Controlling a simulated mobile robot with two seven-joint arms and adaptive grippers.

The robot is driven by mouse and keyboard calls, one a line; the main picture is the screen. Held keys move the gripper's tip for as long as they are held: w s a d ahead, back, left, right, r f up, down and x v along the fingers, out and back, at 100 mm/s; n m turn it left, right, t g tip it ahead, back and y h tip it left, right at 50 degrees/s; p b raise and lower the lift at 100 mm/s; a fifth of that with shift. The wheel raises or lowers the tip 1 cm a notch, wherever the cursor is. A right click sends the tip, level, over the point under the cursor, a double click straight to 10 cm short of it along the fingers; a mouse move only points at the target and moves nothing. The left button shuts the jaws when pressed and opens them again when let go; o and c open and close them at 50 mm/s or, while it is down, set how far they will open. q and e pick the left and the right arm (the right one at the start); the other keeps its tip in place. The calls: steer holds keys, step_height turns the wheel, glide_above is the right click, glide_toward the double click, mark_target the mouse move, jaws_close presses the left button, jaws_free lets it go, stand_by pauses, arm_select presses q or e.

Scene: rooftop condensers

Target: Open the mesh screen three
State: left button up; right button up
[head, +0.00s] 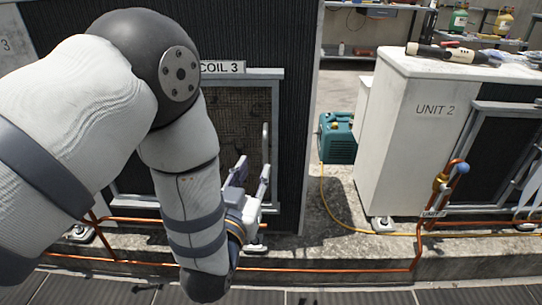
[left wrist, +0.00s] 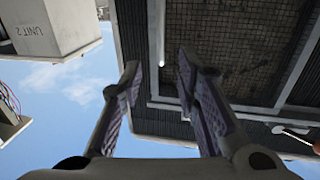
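Mesh screen three (head: 235,115) is a grey-framed mesh panel under the "COIL 3" label (head: 222,67) on a dark ribbed unit. It looks shut against the unit. A pale upright handle (head: 265,143) stands near its right edge. My left gripper (head: 254,166) is open and empty, just in front of the lower end of the handle. In the left wrist view, the mesh (left wrist: 225,50) fills the upper right, and a pale bar, seemingly the handle (left wrist: 161,35), lies beyond the gap between the open fingers (left wrist: 158,68). Contact cannot be told. My left arm hides the screen's left part. My right gripper is out of view.
The white "UNIT 2" cabinet (head: 425,135) stands to the right with tools on top. A teal machine (head: 337,138) and yellow hose (head: 333,212) sit in the gap between. Copper pipes (head: 330,269) run low along the front. A shelf with bottles stands behind.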

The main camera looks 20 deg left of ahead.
mark_target(264, 147)
arm_select(q)
steer(key=w, duration=0.3)
steer(key=w+b, duration=0.1)
steer(key=w, duration=0.3)
steer(key=w+a+b, duration=0.1)
steer(key=w, duration=0.2)
steer(key=shift+w, duration=0.25)
jaws_close()
